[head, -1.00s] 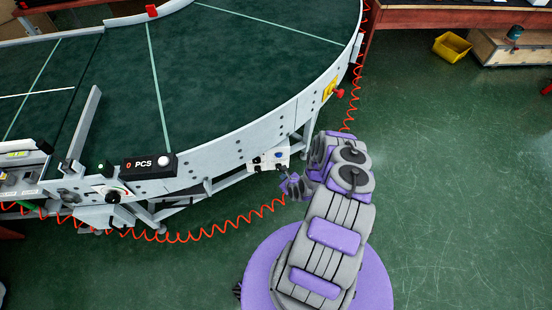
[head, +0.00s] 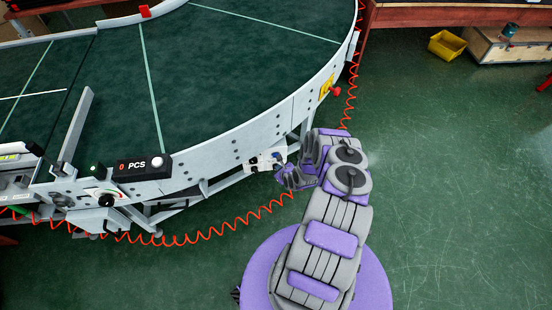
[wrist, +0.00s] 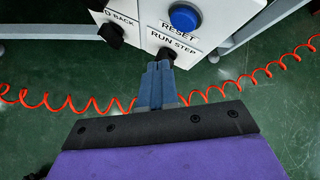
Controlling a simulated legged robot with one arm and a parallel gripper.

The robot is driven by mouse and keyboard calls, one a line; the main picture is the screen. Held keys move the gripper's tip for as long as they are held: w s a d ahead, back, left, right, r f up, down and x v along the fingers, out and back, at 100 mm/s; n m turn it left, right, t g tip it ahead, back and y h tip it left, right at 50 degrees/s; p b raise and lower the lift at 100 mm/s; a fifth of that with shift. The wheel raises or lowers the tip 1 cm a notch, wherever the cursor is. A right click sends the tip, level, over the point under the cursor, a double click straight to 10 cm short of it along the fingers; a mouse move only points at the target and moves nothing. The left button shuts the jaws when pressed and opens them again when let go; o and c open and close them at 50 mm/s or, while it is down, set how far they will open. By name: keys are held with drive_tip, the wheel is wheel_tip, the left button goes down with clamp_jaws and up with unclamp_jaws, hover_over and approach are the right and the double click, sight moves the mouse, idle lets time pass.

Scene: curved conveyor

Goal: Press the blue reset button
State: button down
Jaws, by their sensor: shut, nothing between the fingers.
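The blue reset button (wrist: 184,17) sits on a white control box (wrist: 225,18), above the "RESET" label in the wrist view. My gripper (wrist: 159,66) is shut and empty, with its fingertips in front of the lower part of the box, below and slightly left of the button. From this view I cannot tell whether the fingertips touch the box. In the head view the control box (head: 264,160) hangs under the conveyor's curved rim, and my gripper (head: 281,168) is just at its right side. The button itself is not clear in the head view.
Black knobs stand on the box, one by "RUN STEP" (wrist: 165,56) and one by the "BACK" label (wrist: 111,35). An orange coiled cable (head: 215,232) loops below the conveyor (head: 240,75). The green floor on the right is open, with a yellow bin (head: 447,44) farther back.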

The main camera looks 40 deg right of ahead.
drive_tip(key=shift+w+d, duration=0.45)
drive_tip(key=shift+w, duration=0.25)
drive_tip(key=shift+w+d, duration=0.4)
drive_tip(key=shift+w, duration=0.25)
drive_tip(key=shift+w, duration=0.15)
idle(1.0)
drive_tip(key=shift+w+d+r+p, duration=0.15)
drive_tip(key=shift+w+d+p, duration=0.1)
drive_tip(key=shift+p, duration=0.1)
drive_tip(key=shift+w+d, duration=0.15)
drive_tip(key=shift+w, duration=0.2)
idle(1.0)
drive_tip(key=shift+s, duration=0.15)
drive_tip(key=shift+s+a, duration=0.4)
drive_tip(key=shift+s, duration=0.2)
drive_tip(key=shift+s+a+p, duration=0.3)
drive_tip(key=shift+s+a, duration=0.15)
drive_tip(key=shift+s, duration=0.25)
drive_tip(key=shift+s+a+p, duration=0.25)
drive_tip(key=shift+s+a, duration=0.2)
drive_tip(key=shift+s, duration=0.25)
drive_tip(key=shift+s+a+p, duration=0.3)
drive_tip(key=shift+s+a, duration=0.15)
drive_tip(key=shift+s, duration=0.25)
